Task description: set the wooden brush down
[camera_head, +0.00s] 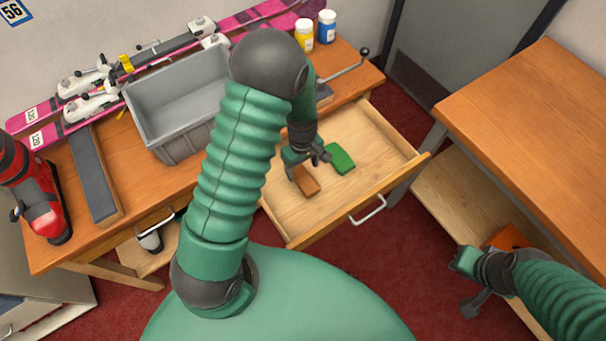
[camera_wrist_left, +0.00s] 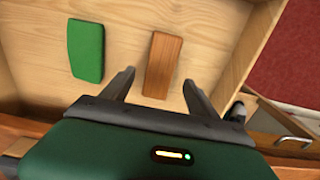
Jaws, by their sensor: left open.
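The wooden brush (camera_head: 306,180) is a small brown block lying on the floor of the open drawer (camera_head: 375,148). It also shows in the left wrist view (camera_wrist_left: 163,62), its near end lying between the two spread fingers in the picture. My left gripper (camera_head: 304,165) is open at the brush, with a gap to each side of it and nothing gripped. A green block (camera_head: 340,158) lies beside the brush in the drawer, apart from it. My right gripper (camera_head: 470,285) is low at the right, by the other table; its finger opening is unclear.
A grey bin (camera_head: 170,145), pink skis (camera_head: 45,135), a red tool (camera_head: 35,190), a dark-topped board (camera_head: 92,175) and yellow (camera_head: 304,35) and blue (camera_head: 326,27) bottles occupy the bench. The drawer front has a handle (camera_head: 368,210). A second table (camera_head: 530,120) stands right, its top clear.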

